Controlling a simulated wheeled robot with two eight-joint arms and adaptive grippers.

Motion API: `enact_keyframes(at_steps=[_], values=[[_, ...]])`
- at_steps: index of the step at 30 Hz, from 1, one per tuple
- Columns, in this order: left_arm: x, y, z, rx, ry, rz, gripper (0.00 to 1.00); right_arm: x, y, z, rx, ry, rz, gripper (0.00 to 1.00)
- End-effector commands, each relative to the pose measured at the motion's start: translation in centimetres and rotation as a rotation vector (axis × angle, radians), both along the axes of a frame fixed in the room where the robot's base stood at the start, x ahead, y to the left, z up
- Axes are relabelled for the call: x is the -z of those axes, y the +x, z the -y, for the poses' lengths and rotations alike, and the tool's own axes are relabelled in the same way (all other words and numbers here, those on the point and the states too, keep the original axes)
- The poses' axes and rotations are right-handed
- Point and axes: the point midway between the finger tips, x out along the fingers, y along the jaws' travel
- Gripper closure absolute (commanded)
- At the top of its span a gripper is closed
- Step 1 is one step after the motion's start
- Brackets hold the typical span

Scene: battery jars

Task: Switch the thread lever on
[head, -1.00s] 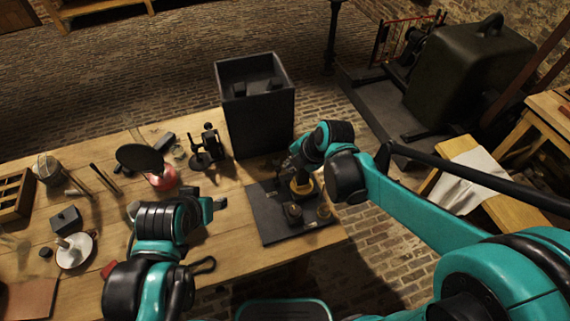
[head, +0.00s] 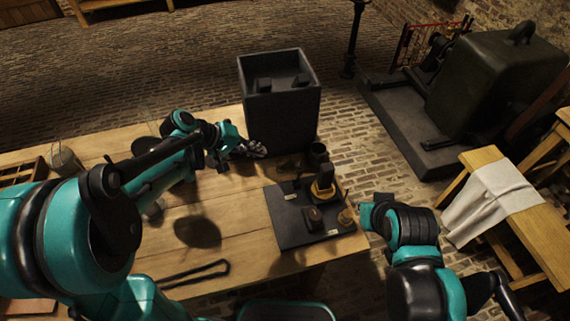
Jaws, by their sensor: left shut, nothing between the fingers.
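A dark board (head: 283,231) lies at the right end of the wooden table. On it stand a black post with a brass collar (head: 323,186), a dark block (head: 313,218) and a small brass knob (head: 346,217). I cannot tell for sure which part is the thread lever. My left gripper (head: 250,149) is shut and empty, low over the table, left of the tall grey box and behind the board. My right gripper (head: 372,212) is just right of the board's right edge, apart from the post; its fingers are too unclear to read.
The tall open grey box (head: 280,110) stands at the table's back edge. A small dark cup (head: 318,154) is behind the board. My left arm hides much of the table's left side. A bench with a white cloth (head: 488,198) stands at the right.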

Motion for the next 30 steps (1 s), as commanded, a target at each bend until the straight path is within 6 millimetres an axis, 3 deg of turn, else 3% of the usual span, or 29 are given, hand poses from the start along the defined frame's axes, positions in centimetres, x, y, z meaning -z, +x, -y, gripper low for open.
enact_keyframes(at_steps=[5, 18, 24, 30], values=[[1.2, 0.6, 1.0, 0.002, -0.008, -0.003, 1.00, 0.6, -0.1, 0.1, 0.021, 0.012, 0.002, 1.00], [7.6, 3.6, 6.6, 0.003, -0.006, -0.001, 1.00, 4.0, -0.1, 0.1, 0.017, 0.010, 0.002, 1.00], [8.9, 2.2, 8.6, 0.002, -0.005, -0.001, 1.00, 5.0, -0.1, 0.1, 0.017, 0.010, 0.002, 1.00], [9.2, 1.8, 9.2, 0.001, -0.005, -0.002, 1.00, 5.2, -0.1, 0.1, 0.017, 0.010, 0.002, 1.00]])
